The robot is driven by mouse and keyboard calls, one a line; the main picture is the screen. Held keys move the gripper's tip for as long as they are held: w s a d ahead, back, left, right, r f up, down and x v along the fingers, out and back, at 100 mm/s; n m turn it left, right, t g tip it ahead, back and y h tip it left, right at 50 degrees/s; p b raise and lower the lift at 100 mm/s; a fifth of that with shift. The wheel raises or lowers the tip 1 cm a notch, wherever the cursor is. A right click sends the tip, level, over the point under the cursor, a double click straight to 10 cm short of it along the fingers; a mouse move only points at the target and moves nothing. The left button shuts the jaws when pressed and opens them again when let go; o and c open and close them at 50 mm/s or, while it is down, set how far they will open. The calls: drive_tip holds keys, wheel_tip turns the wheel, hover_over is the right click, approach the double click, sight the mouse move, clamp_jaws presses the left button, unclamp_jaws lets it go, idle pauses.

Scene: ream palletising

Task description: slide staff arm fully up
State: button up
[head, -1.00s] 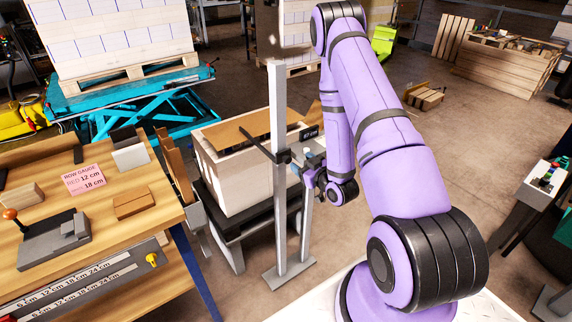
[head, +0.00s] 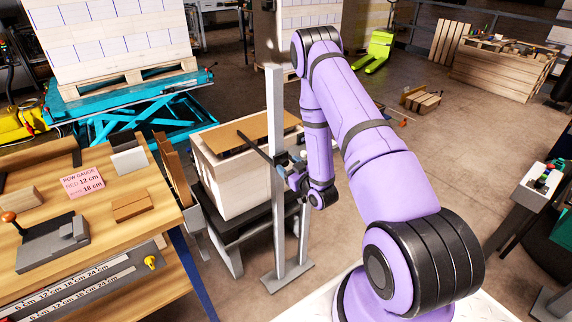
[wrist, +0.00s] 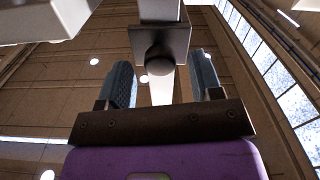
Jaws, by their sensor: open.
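The measuring staff is a grey upright post (head: 276,110) on a flat foot, beside the cream box. Its dark staff arm (head: 256,147) is a thin bar reaching left from the post over the box, well below the post's top. My gripper (head: 293,172) is at the staff arm's slider, just right of the post, partly hidden by my arm. In the wrist view my gripper (wrist: 163,82) is open, its two fingers either side of a round dark knob (wrist: 160,60) under a grey block. Clear contact with the knob cannot be told.
The cream box (head: 232,185) with a brown sheet on top stands on a dark stand behind the post. A wooden bench (head: 120,235) is at left, with a teal lift table (head: 150,125) behind it.

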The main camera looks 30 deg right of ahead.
drive_tip(key=shift+w, duration=0.9)
